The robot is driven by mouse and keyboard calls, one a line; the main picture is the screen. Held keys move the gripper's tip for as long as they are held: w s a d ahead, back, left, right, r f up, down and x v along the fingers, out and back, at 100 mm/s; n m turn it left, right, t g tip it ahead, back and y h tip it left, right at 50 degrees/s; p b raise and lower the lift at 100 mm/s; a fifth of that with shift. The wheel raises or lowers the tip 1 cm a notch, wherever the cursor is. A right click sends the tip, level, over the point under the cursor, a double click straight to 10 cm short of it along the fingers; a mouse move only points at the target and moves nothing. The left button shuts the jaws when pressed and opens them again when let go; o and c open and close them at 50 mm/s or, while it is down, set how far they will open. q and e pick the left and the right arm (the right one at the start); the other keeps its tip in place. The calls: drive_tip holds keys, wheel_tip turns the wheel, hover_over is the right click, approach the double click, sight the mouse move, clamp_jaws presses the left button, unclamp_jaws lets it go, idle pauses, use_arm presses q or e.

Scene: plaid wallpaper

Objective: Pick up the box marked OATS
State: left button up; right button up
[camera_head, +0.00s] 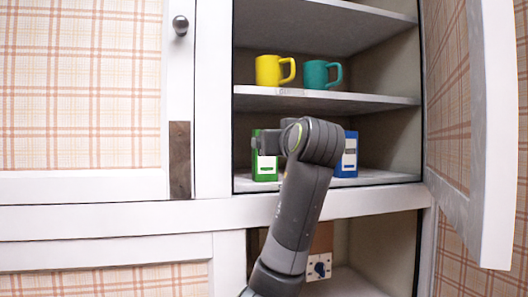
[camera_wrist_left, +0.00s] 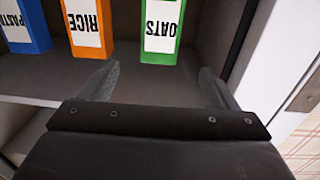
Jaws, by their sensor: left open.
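The green box marked OATS (camera_head: 265,168) stands on the cabinet's lower shelf at the left, partly covered by my left gripper and wrist in the head view. In the left wrist view the OATS box (camera_wrist_left: 161,32) shows upside down, with its white label facing the camera. My left gripper (camera_wrist_left: 158,86) is open and empty, its two fingers apart in front of the box. The box lies beyond the fingertips, roughly in line with the gap and a little toward the left finger in the picture. My right gripper is not in view.
An orange RICE box (camera_wrist_left: 88,28) stands beside OATS, then a blue PASTA box (camera_wrist_left: 23,28); the blue box (camera_head: 348,158) also shows in the head view. A yellow mug (camera_head: 268,71) and teal mug (camera_head: 316,75) stand on the shelf above. An open door (camera_head: 497,130) flanks the right.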

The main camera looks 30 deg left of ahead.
use_arm(q)
drive_tip(key=p+x, duration=0.9)
drive_tip(key=x, duration=0.6)
drive_tip(key=shift+r, duration=0.35)
drive_tip(key=shift+d, duration=0.1)
drive_tip(key=shift+c, duration=0.5)
drive_tip(key=c, duration=1.2)
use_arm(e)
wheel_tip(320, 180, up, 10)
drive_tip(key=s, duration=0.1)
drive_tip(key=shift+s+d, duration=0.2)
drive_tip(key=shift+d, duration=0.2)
